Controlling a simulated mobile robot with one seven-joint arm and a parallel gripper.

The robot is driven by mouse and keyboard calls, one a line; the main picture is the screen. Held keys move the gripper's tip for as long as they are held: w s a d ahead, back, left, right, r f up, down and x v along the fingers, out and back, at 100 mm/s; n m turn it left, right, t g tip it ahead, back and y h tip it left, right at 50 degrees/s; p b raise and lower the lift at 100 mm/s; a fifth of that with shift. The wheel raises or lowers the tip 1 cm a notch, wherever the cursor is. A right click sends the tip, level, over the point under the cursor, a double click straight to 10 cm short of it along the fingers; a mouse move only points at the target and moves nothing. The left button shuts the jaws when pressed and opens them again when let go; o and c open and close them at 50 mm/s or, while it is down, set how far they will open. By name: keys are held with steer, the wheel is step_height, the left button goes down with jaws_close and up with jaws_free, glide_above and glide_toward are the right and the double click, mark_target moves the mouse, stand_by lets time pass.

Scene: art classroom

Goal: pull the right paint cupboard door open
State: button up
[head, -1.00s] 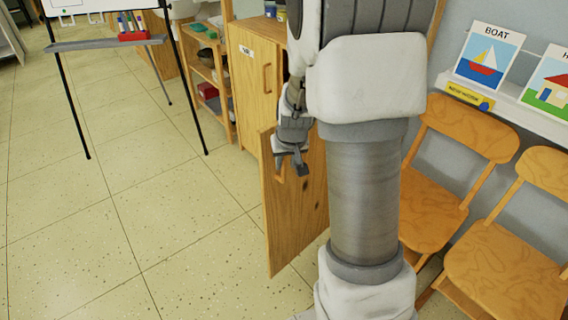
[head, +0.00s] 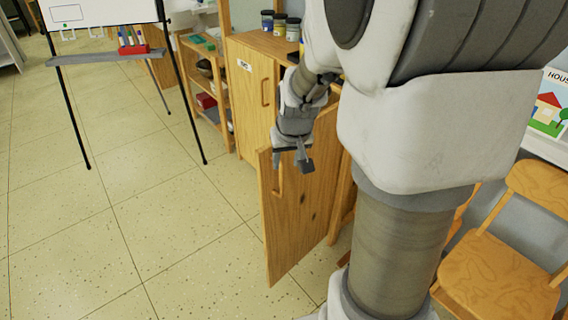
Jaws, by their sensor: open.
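The right paint cupboard door (head: 310,200) is a wooden panel. It stands swung out from the cupboard (head: 258,46) into the room, its free edge toward the camera. Its wooden bar handle (head: 278,180) is near the free edge. My gripper (head: 291,158) is open at the top of this handle, pointing down, with its fingers close to the door face. I cannot tell whether a finger touches the handle or door. The left door (head: 253,100) is shut, with its own handle (head: 265,92). My arm hides the hinge side and most of the cupboard's inside.
Paint jars (head: 280,24) stand on the cupboard top. An open shelf (head: 207,80) is left of it. An easel (head: 100,15) with a marker tray stands at the left. Chairs (head: 500,250) are at the right. The tiled floor (head: 130,220) at the left is clear.

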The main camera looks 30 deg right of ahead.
steer(key=p+v, duration=0.1)
steer(key=v, duration=0.4)
steer(key=shift+s+r, duration=0.1)
steer(key=shift+r, duration=0.15)
steer(key=s+a+r+n+t+y, duration=0.1)
steer(key=s+a+r, duration=0.35)
steer(key=s, duration=0.35)
steer(key=s+a+r+n, duration=0.2)
steer(key=s+a+r, duration=0.2)
steer(key=s+a, duration=0.3)
step_height(320, 180, up, 18)
steer(key=s+p, duration=0.1)
steer(key=p, duration=1.7)
steer(key=shift+d, duration=0.2)
steer(key=shift+s+a+f, duration=0.1)
steer(key=shift+a, duration=0.05)
